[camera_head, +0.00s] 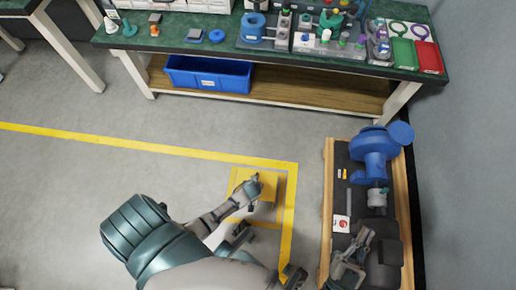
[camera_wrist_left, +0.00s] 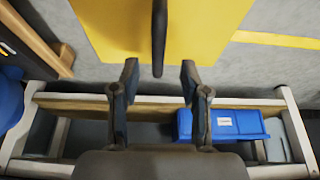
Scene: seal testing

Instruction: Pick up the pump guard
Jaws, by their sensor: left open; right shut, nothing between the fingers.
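The pump guard appears to be the yellow box-like piece (camera_head: 268,190) on the floor inside the yellow-marked square in the head view. In the left wrist view, its flat yellow face (camera_wrist_left: 100,30) fills the top, with a dark bar-like handle (camera_wrist_left: 159,38) on it. My left gripper (camera_head: 252,186) is at the guard; its open fingers (camera_wrist_left: 160,75) stand either side of the handle's near end, with gaps on both sides. My right gripper (camera_head: 360,243) is shut and empty, over the lower part of the pump skid. The guard's underside is hidden.
A blue pump (camera_head: 375,150) with its dark motor sits on a wood-edged skid (camera_head: 327,200) at right. A green-topped bench (camera_head: 150,42) holds several parts at the back. A blue bin (camera_head: 208,75) is on its lower shelf. Grey floor is clear at left.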

